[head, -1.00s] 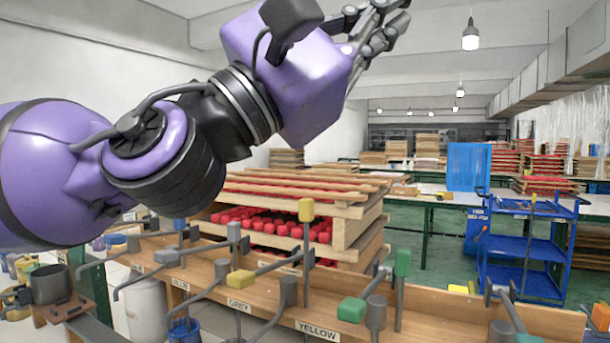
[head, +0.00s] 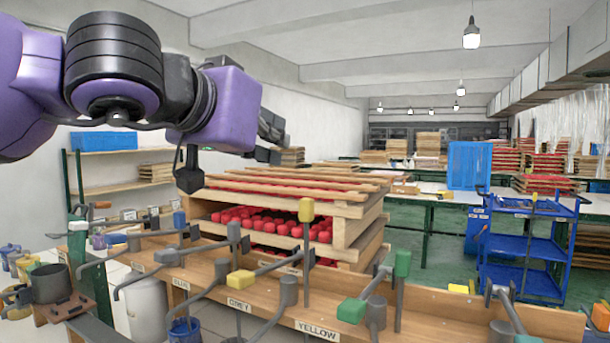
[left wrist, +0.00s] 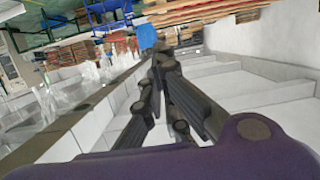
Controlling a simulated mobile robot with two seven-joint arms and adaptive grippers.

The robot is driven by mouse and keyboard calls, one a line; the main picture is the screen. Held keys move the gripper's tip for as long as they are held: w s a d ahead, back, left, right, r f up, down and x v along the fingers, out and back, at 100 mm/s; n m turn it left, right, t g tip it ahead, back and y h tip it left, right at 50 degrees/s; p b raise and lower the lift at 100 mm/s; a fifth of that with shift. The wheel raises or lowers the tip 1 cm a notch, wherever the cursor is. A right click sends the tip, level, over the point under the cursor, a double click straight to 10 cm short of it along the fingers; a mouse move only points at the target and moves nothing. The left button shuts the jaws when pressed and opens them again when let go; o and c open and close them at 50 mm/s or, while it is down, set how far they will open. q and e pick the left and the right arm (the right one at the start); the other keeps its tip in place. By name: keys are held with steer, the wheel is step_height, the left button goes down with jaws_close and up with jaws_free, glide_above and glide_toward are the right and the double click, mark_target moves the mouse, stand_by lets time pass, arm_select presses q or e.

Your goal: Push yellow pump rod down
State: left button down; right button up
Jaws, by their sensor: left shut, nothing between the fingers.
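My right gripper is not in view.
The wooden bench (head: 400,322) carries several pumps, with a green-capped rod (head: 403,263) right of the yellow one. Stacked trays (head: 340,235) with red contents stand behind. A blue cart (head: 530,245) is at right. A blue bucket (head: 184,330) is below the bench.

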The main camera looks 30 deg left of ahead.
arm_select(q)
steer(key=p+x, duration=0.1)
steer(key=x, duration=0.4)
steer(key=p, duration=0.2)
glide_above(307, 219)
steer(key=f, duration=0.5)
steer(key=shift+s+f, duration=0.15)
steer(key=shift+s, duration=0.1)
step_height(307, 219, down, 7)
steer(key=b, duration=0.8)
steer(key=shift+a+f, duration=0.15)
steer(key=shift+f, duration=0.05)
steer(key=shift+f+b, duration=0.35)
steer(key=shift+b, duration=0.25)
